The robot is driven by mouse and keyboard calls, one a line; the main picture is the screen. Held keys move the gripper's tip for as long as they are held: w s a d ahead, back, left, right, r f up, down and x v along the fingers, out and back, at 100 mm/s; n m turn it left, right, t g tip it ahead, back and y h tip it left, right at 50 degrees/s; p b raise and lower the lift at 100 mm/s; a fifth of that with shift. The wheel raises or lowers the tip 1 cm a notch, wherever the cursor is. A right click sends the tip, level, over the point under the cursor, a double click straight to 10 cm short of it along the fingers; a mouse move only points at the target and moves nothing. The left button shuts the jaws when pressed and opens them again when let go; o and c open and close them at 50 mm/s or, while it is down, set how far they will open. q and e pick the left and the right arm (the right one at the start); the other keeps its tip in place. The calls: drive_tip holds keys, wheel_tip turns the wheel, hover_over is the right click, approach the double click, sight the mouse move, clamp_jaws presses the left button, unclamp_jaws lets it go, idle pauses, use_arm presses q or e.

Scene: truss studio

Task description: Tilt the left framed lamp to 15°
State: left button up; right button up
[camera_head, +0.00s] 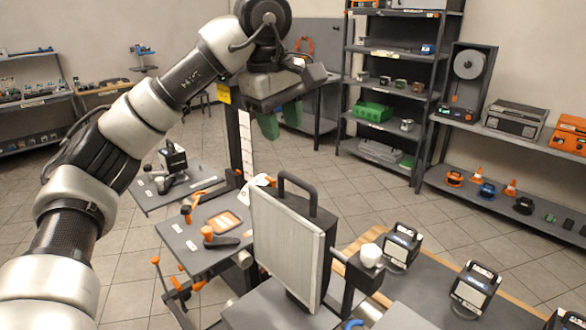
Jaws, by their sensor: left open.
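A large upright light panel (288,245) with a pale face, dark housing and black top handle stands in the front middle. A bracket with a white knob (371,255) is at its right side. Small dark framed lamps stand on the wooden-edged bench: the left one (401,246), another (473,289) and one cut off at the lower right corner (566,321). I cannot tell which lamp is the task's left one, nor read its angle. My left gripper (280,120), with green fingers, is open and empty, above and behind the panel. My right gripper is out of view.
Grey tables with orange-knobbed fixtures (215,235) stand left of the panel. A dark post (240,135) rises below my left wrist. Shelves (385,150) and a side bench (500,140) with tools line the back and right. Tiled floor (340,190) is open behind the panel.

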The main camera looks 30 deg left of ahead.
sight(292, 176)
use_arm(q)
drive_tip(key=f, duration=0.3)
drive_tip(key=w+f+p, duration=0.1)
drive_tip(key=f, duration=0.2)
drive_tip(key=w+d+f, duration=0.1)
drive_tip(key=f, duration=0.3)
drive_tip(key=shift+f+p, duration=0.1)
drive_tip(key=shift+p, duration=0.25)
drive_tip(key=shift+a, duration=0.1)
clamp_jaws()
